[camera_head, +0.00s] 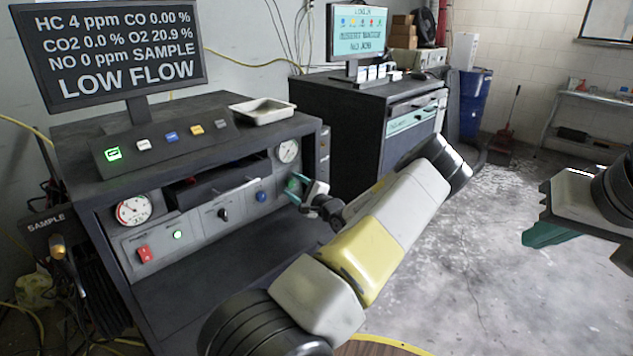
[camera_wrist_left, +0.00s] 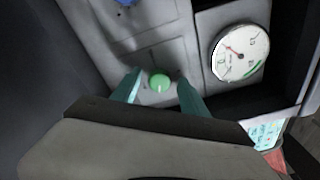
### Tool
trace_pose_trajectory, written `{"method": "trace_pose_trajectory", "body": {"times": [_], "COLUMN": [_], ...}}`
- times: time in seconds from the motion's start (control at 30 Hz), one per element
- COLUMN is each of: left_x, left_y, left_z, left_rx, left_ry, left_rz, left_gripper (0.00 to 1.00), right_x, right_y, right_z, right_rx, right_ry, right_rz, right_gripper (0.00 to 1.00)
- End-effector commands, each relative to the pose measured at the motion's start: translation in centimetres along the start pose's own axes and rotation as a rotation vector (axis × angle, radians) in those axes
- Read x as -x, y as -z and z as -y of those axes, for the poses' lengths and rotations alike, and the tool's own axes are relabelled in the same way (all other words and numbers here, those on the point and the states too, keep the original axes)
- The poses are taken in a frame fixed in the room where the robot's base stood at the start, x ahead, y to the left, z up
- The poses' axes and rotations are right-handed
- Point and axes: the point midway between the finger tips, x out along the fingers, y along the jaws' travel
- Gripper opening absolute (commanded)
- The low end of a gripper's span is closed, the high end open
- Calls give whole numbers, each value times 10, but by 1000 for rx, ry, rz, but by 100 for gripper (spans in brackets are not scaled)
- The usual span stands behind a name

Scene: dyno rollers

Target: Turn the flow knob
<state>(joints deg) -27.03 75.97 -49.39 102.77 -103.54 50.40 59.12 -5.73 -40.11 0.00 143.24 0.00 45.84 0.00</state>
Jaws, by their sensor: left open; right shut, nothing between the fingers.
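A round green knob (camera_wrist_left: 159,82) sits on the grey front panel of the dark analyser cabinet, below a white round gauge (camera_wrist_left: 240,52). No label on it is readable, so I cannot confirm it is the flow knob. My left gripper (camera_head: 293,188) is at the right end of this panel. In the left wrist view, its two teal fingers (camera_wrist_left: 160,90) are open, one on each side of the green knob, with visible gaps; contact is not visible. My right gripper (camera_head: 548,234) is shut and empty, over the floor at the right.
The panel also has a blue knob (camera_head: 261,196), a black knob (camera_head: 223,214), a red switch (camera_head: 145,253) and a left gauge (camera_head: 133,209). The monitor (camera_head: 115,50) reads LOW FLOW. A second cabinet (camera_head: 345,130) stands behind.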

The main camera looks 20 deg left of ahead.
Motion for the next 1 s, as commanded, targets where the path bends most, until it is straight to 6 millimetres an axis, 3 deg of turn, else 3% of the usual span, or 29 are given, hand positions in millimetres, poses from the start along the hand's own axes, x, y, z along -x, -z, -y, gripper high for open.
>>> {"method": "trace_pose_trajectory", "body": {"times": [0.07,0.3,0.67,1.0], "left_x": [0,0,0,0], "left_y": [0,0,0,0], "left_z": [0,0,0,1], "left_rx": [0,0,-39,-260], "left_ry": [0,0,-2,-17], "left_rz": [0,0,-1,-10], "left_gripper": [48,1,0,0], "right_x": [0,0,0,0], "right_y": [0,0,0,0], "right_z": [0,0,0,0], "right_rx": [0,0,0,0], "right_ry": [0,0,0,0], "right_rz": [0,0,0,0], "right_gripper": [0,0,0,0]}}
